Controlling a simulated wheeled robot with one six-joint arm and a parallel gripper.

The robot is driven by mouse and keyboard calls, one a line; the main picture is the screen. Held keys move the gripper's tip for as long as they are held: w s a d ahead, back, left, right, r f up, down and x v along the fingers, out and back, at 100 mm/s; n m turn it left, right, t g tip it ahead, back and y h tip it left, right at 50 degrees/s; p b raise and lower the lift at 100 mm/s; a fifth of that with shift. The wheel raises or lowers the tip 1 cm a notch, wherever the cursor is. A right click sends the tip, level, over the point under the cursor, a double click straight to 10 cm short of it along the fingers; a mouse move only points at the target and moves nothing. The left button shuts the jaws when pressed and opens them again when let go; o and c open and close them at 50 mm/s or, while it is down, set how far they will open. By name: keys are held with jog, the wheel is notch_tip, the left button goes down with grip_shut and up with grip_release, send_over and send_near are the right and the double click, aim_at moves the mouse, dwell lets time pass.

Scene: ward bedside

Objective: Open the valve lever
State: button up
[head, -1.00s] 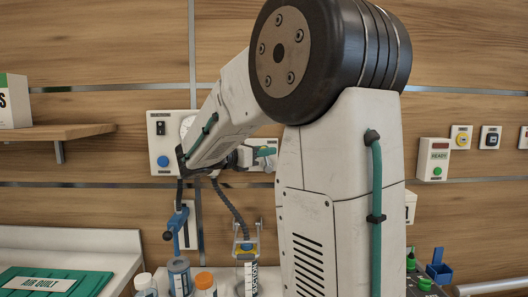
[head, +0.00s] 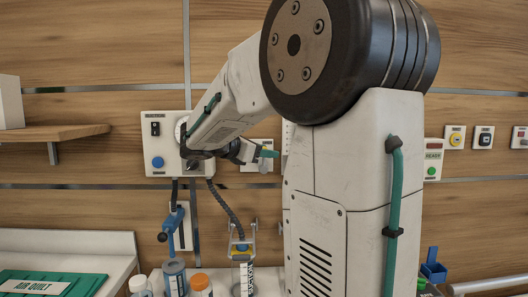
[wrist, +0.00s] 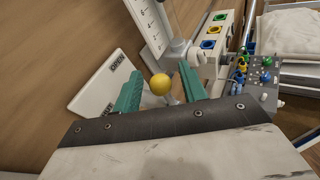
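The valve lever's yellow ball knob (wrist: 160,84) shows in the wrist view, on a short grey stem. Beside it is a white plate (wrist: 92,92) marked OPEN, with a second label partly hidden by my left finger. My gripper (wrist: 161,88) has its two teal fingers apart, one on each side of the knob, with a small gap visible on both sides. In the head view my gripper (head: 266,153) is in front of the wall plate (head: 258,165); the lever itself is hidden there.
The suction panel (head: 160,152) with gauge and blue button is left of my gripper. A scaled white column (wrist: 150,22) stands close beyond the knob in the wrist view, with a coloured outlet strip (wrist: 212,40). Bottles (head: 175,276) stand below.

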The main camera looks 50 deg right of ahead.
jog(key=v, duration=0.7)
jog(key=shift+a, duration=0.4)
jog(key=shift+r, duration=0.1)
